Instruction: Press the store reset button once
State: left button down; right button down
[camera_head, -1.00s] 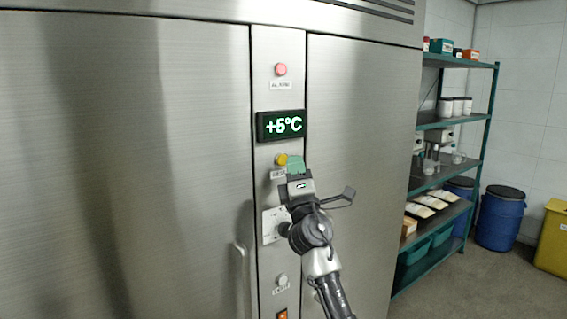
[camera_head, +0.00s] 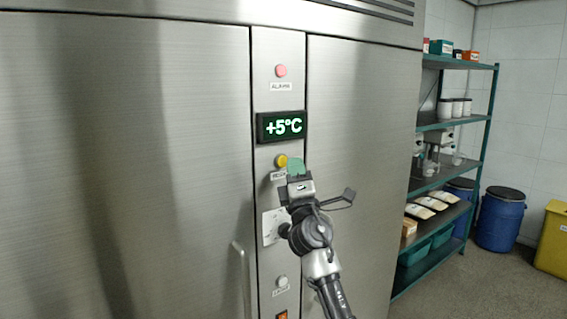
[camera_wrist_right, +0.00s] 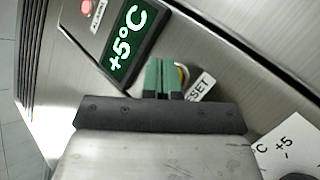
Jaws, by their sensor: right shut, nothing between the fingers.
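The yellow reset button (camera_head: 281,160) sits on the steel control strip, below the green +5°C display (camera_head: 282,126) and above a partly covered label. My right gripper (camera_head: 296,166) is shut and empty, its green fingertips just right of the button in the head view. In the right wrist view, the shut green fingers (camera_wrist_right: 163,78) partly cover the yellow button (camera_wrist_right: 182,76), next to the label (camera_wrist_right: 200,87) ending in "SET". I cannot tell whether the fingertips touch the button. My left gripper is not in view.
A red alarm button (camera_head: 281,71) is above the display. A dial plate (camera_head: 273,227), a pale button (camera_head: 282,281) and an orange switch (camera_head: 281,314) are below. A door handle (camera_head: 240,285) stands out at left. Shelves (camera_head: 445,185) and blue drums (camera_head: 500,217) are at right.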

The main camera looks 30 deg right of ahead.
dwell(0.7)
jog(key=shift+w+b, duration=0.4)
jog(key=shift+w, duration=0.1)
jog(key=shift+w+y+b, duration=0.3)
jog(key=shift+w+b, duration=0.05)
jog(key=shift+b, duration=0.15)
dwell(0.4)
jog(key=shift+s, duration=0.1)
jog(key=shift+s+p, duration=0.65)
jog(key=shift+s, duration=0.1)
